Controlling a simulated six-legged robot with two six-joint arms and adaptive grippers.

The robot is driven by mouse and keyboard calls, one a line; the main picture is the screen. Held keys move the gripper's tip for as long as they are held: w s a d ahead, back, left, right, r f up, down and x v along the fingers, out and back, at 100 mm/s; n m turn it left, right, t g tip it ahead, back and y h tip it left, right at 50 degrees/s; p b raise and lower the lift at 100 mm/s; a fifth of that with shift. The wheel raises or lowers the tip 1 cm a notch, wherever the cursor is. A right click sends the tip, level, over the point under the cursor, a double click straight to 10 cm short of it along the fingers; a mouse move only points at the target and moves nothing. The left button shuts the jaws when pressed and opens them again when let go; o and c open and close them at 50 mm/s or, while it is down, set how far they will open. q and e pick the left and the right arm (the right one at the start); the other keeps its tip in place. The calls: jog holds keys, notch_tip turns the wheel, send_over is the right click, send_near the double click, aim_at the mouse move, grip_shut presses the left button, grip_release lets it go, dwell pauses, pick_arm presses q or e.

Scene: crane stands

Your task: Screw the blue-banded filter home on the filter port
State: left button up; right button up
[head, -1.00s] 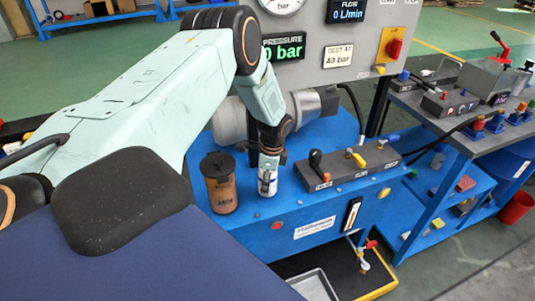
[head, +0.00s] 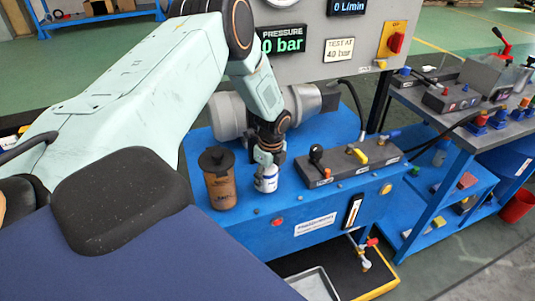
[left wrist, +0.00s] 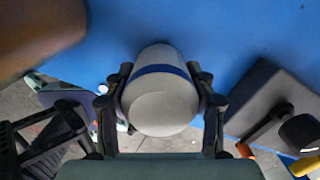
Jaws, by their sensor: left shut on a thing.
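The blue-banded filter (head: 266,180) is a white canister with a blue band, upright on the blue bench top near its front edge. It also shows in the left wrist view (left wrist: 160,98), between the two fingers. My left gripper (head: 267,160) is shut on it from above. The filter port is hidden, so I cannot tell whether the filter is seated on it. My right gripper is not in view.
A brown canister with a dark cap (head: 219,180) stands close to the left of the filter. A grey valve block with levers (head: 345,163) is to the right. A panel with gauges (head: 335,30) rises behind. A grey tray (head: 313,284) lies below the front edge.

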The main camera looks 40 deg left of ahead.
pick_arm(q)
jog(key=m+b, duration=0.1)
jog(key=m, duration=0.2)
jog(key=shift+f, duration=0.1)
jog(key=shift+m+b, duration=0.55)
jog(key=shift+m, duration=0.55)
jog(key=m+b, duration=0.2)
jog(key=m, duration=0.1)
jog(key=shift+m+t, duration=0.3)
jog(key=shift+t, duration=0.1)
jog(key=shift+m, duration=0.8)
